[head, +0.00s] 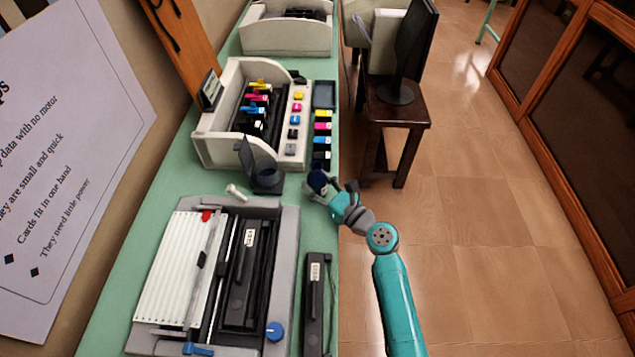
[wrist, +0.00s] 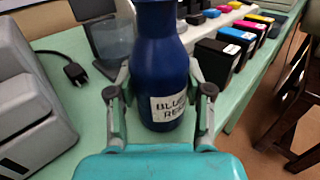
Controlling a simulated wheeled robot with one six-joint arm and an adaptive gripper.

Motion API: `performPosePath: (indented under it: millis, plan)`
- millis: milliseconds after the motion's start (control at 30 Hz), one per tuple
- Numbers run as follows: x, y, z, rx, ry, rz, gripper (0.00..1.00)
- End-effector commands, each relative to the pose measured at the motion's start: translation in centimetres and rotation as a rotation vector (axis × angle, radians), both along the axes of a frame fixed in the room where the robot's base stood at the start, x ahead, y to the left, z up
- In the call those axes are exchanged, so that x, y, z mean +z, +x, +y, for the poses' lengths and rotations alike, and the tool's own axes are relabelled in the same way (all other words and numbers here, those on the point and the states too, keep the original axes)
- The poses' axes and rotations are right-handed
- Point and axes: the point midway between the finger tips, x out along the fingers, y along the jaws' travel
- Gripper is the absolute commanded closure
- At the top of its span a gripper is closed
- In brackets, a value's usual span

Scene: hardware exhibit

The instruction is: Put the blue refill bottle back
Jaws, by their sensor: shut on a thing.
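The blue refill bottle (wrist: 160,60) is dark blue with a white label, partly readable as "BLUE RE...", and stands upright in the wrist view. My gripper (wrist: 158,92) is shut on it, one finger on each side. In the head view the bottle (head: 317,181) is at the bench's right edge, with my gripper (head: 331,190) on its right side. I cannot tell whether its base touches the bench. A dark grey holder (head: 265,179) with a raised back stands left of the bottle; it also shows behind the bottle in the wrist view (wrist: 106,40).
A cream printer (head: 225,148) with coloured cartridges stands behind the holder. A row of cartridges (head: 322,127) lines the bench edge beyond the bottle. A grey plotter (head: 283,225) and a long black module (head: 317,290) lie nearer.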

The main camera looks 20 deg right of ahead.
Motion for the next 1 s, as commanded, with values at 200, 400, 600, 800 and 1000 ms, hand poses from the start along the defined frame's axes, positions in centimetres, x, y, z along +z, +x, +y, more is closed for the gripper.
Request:
performPosePath:
  millis: [200, 400, 600, 800, 1000]
  plan:
    - [-0.2, 0.0, 0.0, 0.0, 0.0, 0.0, 0.24]
    - [-0.2, 0.0, 0.0, 0.0, 0.0, 0.0, 0.24]
    - [0.0, -0.4, -0.2, -0.002, 0.001, 0.001, 0.24]
    - [0.0, -3.4, -1.6, -0.005, 0.001, 0.001, 0.24]
    - [0.0, -7.2, -3.1, -0.005, 0.001, 0.001, 0.24]
